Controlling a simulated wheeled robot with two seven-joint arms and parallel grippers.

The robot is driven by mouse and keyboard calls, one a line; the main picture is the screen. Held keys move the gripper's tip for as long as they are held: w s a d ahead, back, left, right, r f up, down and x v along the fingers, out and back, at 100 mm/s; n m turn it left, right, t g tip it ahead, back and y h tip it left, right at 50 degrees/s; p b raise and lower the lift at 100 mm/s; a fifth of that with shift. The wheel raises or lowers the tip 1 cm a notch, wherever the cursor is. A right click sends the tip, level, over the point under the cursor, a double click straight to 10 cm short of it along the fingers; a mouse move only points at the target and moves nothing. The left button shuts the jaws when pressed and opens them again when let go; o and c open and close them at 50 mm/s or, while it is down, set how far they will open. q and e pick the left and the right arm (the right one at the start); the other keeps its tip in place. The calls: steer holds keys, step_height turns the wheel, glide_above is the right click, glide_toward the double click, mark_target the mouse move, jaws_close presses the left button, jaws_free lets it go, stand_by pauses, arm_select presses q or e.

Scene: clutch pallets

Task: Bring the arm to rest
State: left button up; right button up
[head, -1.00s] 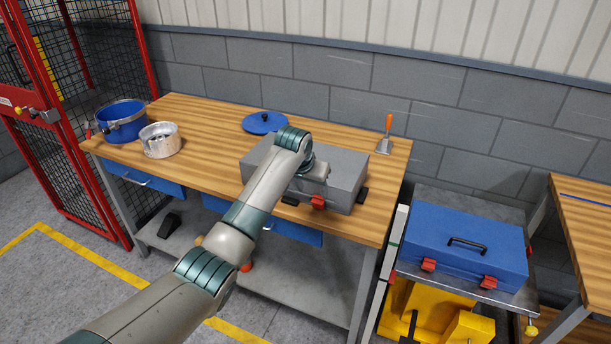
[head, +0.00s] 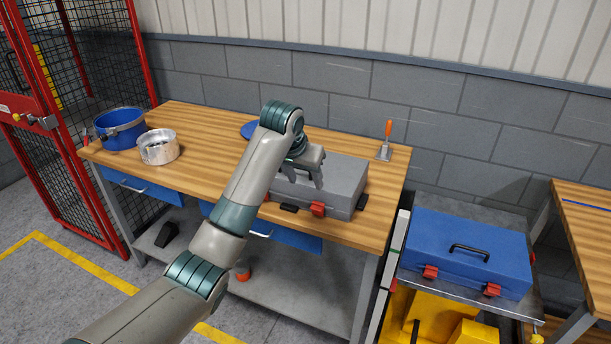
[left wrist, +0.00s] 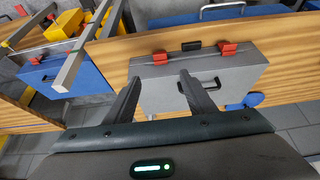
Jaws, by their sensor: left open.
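My left arm reaches in from the lower left of the head view. The case has red latches and a dark handle. My arm and gripper hide part of the case and of a blue disc (head: 249,130) behind it. My right gripper does not show.
A blue pot (head: 120,128) and a silver metal bowl (head: 158,147) stand at the bench's left end. An orange-handled tool (head: 385,142) stands at the back right. A blue case (head: 468,250) lies on a cart to the right. A red mesh cage (head: 75,100) is at the left.

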arm_select(q)
step_height(320, 180, down, 16)
steer(key=s+a, duration=0.1)
steer(key=a, duration=0.1)
steer(key=s+a+f+n+g+b, duration=0.15)
steer(key=s+f, duration=0.45)
steer(key=f, duration=0.6)
steer(key=s+a+f, duration=0.3)
steer(key=s+f, duration=0.3)
steer(key=f, duration=0.7)
steer(key=s+a+f+n+g, duration=0.15)
steer(key=s+f, duration=0.45)
steer(key=f, duration=0.6)
steer(key=s+a+f+m+y+b, duration=0.1)
steer(key=s+a+f, duration=0.2)
steer(key=s+f, duration=0.8)
steer(key=s+a+f, duration=0.3)
steer(key=s+f, duration=0.4)
steer(key=s, duration=0.8)
steer(key=s+a+f, duration=0.2)
steer(key=s, duration=1.1)
steer(key=s+a+f+g, duration=0.1)
steer(key=s+a+f, duration=0.1)
steer(key=s, duration=1.1)
steer(key=shift+s+a+f+m+y+b, duration=0.2)
steer(key=shift+s+f+m+y+b, duration=0.15)
steer(key=shift+f, duration=0.5)
